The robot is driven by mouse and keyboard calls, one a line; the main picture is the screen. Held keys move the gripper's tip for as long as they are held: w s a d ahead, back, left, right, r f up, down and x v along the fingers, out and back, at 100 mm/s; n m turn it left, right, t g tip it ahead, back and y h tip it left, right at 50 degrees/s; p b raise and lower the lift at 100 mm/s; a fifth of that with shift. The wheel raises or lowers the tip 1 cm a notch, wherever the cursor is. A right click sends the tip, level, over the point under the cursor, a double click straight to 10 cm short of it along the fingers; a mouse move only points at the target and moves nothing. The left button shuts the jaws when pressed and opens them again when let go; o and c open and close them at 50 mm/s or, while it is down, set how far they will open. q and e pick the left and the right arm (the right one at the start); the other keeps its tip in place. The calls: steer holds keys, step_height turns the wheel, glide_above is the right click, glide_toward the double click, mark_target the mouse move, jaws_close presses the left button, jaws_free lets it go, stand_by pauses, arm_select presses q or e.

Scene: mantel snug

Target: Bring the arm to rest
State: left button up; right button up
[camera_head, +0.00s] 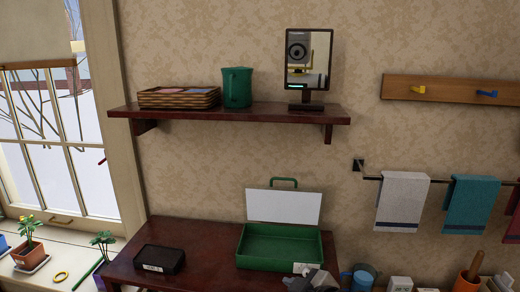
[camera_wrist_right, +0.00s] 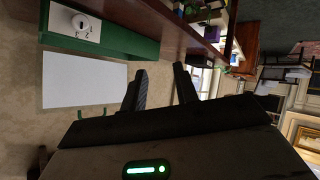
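My right gripper (camera_head: 312,281) shows at the bottom edge of the head view, just in front of the open green box (camera_head: 280,248). In the right wrist view its two fingers (camera_wrist_right: 162,88) stand apart with nothing between them. The green box (camera_wrist_right: 118,43) and its white inner lid (camera_wrist_right: 85,85) also show there, turned sideways, to the left of the fingers. Most of my right arm is out of frame. My left gripper is not in view.
The box and a black case (camera_head: 158,260) stand on a dark red table (camera_head: 205,235). Towels (camera_head: 403,200) hang on the right. The box is empty inside.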

steer(key=s+d+f+m+h, duration=0.1)
steer(key=s+d+f+m, duration=0.1)
steer(key=s, duration=0.5)
steer(key=s+d+f+m+h, duration=0.1)
steer(key=s+d+f+m, duration=0.2)
steer(key=s, duration=0.4)
steer(key=s+d+f+m+t+h, duration=0.1)
steer(key=s+d+f+m, duration=0.2)
steer(key=s+f, duration=0.3)
steer(key=shift+s+d+m+h, duration=0.2)
steer(key=shift+s+m+h, duration=0.1)
steer(key=shift+s+m, duration=0.3)
